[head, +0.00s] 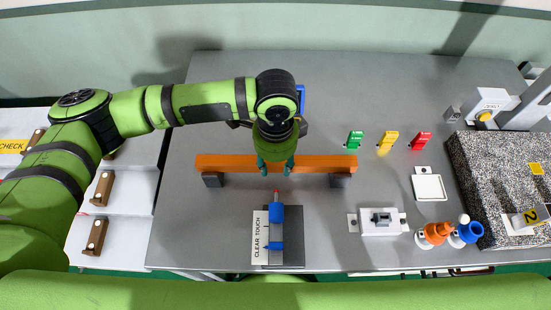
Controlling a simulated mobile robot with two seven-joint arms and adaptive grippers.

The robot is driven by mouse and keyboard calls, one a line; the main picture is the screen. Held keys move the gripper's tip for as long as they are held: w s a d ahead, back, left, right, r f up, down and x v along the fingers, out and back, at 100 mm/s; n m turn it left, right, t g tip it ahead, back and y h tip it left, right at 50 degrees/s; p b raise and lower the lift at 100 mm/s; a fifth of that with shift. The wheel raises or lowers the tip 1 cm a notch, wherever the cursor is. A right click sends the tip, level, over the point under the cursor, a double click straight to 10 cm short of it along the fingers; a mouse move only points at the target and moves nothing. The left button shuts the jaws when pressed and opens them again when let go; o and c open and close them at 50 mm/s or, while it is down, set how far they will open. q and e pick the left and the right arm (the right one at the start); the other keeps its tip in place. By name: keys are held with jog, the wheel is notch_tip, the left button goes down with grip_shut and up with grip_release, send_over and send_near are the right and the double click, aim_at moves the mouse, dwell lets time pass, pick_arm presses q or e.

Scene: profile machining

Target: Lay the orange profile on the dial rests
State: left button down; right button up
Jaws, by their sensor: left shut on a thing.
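A long orange profile (323,162) lies crosswise at the middle of the grey table. Its ends are over two dark grey blocks, a left block (213,180) and a right block (341,181). From this angle I cannot tell whether it rests on them or hangs just above, nor whether these blocks are the dial rests. My left gripper (275,168) comes down over the profile's middle and is shut on it, its teal fingertips showing at the near side. My right gripper is not in view.
A blue device with a red tip (276,225) stands by a "CLEAR TOUCH" plate (260,238) in front of the profile. Green (355,140), yellow (387,143) and red (420,140) pieces lie to the right. A speckled stone block (490,160) fills the right side. White shelves with brown blocks (103,188) stand left.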

pick_arm(q)
jog(key=c, duration=0.6)
grip_release()
notch_tip(320, 180, up, 12)
jog(key=shift+r, duration=0.1)
